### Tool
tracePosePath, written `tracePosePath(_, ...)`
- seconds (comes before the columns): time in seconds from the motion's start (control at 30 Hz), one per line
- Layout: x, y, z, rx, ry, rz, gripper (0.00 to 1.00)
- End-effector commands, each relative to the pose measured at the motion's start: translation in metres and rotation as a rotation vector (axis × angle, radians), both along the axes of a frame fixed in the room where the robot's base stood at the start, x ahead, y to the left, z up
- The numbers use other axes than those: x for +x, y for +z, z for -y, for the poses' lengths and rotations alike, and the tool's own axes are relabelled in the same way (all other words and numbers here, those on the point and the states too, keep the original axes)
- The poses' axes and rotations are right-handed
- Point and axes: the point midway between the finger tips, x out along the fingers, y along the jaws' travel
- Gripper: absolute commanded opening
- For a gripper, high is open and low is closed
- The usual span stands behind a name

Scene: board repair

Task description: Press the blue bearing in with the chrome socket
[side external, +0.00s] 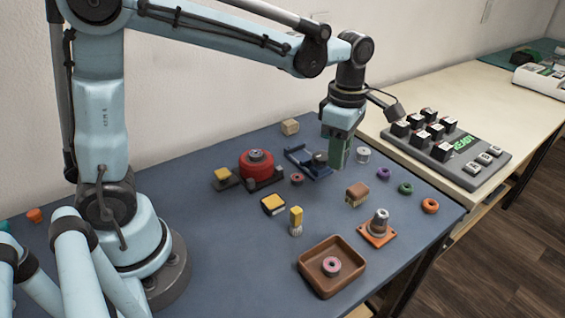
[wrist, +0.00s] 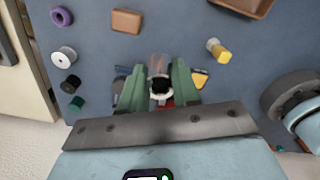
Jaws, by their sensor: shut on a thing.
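My gripper (side external: 341,165) hangs over the back of the blue-grey mat. In the wrist view its green fingers (wrist: 160,92) close on a shiny, reflective cylinder with a dark open end, which looks like the chrome socket (wrist: 158,66). In the side view the fingers mostly hide what they hold. I cannot pick out the blue bearing for certain. A blue fixture (side external: 300,157) lies just left of my gripper, partly hidden in the wrist view.
A red round piece (side external: 257,165) stands left. A brown tray (side external: 312,283) holding a pinkish ring, a silver part on an orange plate (side external: 378,238) and a brown block (side external: 357,193) lie nearer. Coloured rings line the right side. A button panel (side external: 445,150) stands on the pale bench.

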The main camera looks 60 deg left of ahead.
Motion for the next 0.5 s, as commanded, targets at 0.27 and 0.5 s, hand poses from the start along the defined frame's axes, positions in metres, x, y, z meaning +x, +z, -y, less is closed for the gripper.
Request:
tracePosePath(0.27,-0.032,0.015,-0.112,0.000,0.354,0.000,0.00)
tracePosePath(0.5,-0.069,0.022,-0.172,0.000,0.586,0.000,0.00)
